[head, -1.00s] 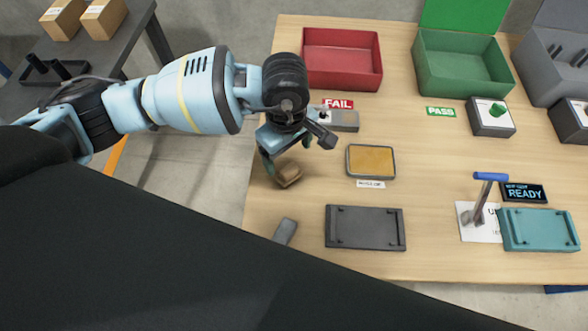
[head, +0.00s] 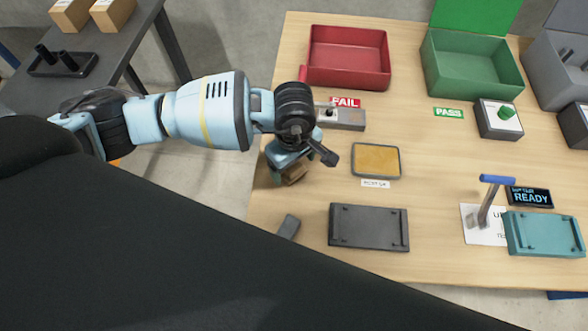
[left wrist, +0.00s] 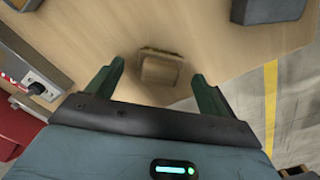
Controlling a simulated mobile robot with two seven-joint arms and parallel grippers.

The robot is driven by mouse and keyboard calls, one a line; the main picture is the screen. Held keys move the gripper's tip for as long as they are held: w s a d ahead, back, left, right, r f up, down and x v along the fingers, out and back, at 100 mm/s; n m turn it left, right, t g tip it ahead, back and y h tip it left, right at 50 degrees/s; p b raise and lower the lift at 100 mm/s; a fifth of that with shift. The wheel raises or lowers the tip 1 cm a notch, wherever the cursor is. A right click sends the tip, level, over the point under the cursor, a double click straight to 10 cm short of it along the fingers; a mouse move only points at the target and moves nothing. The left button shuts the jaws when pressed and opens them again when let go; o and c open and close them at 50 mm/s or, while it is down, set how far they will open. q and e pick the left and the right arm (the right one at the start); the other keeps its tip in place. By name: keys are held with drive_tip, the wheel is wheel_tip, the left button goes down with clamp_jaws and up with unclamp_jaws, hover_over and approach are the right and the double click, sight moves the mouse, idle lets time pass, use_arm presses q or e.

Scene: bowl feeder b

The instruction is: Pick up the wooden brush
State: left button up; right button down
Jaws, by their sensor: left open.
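The wooden brush (head: 297,174) is a small brown block on the left edge of the wooden table, partly hidden by my left gripper in the head view. In the left wrist view the brush (left wrist: 160,69) shows whole, lying on the table between the two green fingers, with a gap on each side. My left gripper (left wrist: 157,72) is open and empty, pointing down over the brush. In the head view the left gripper (head: 286,169) is seen from above and hides part of the brush. My right gripper is not in view.
A grey switch box (head: 345,119) and a yellow-topped pad (head: 376,160) are close to the right. A dark tray (head: 369,228) and a small grey block (head: 288,227) lie nearer the front. Red (head: 347,80) and green (head: 470,85) bins stand at the back.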

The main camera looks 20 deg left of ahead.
sight(294, 166)
use_arm(q)
drive_tip(key=shift+f, duration=0.7)
drive_tip(key=c, duration=1.2)
drive_tip(key=shift+o, duration=0.2)
wheel_tip(294, 166, up, 10)
drive_tip(key=shift+r+p, duration=0.1)
drive_tip(key=shift+p, duration=0.2)
drive_tip(key=o, duration=0.5)
drive_tip(key=shift+c, duration=1.5)
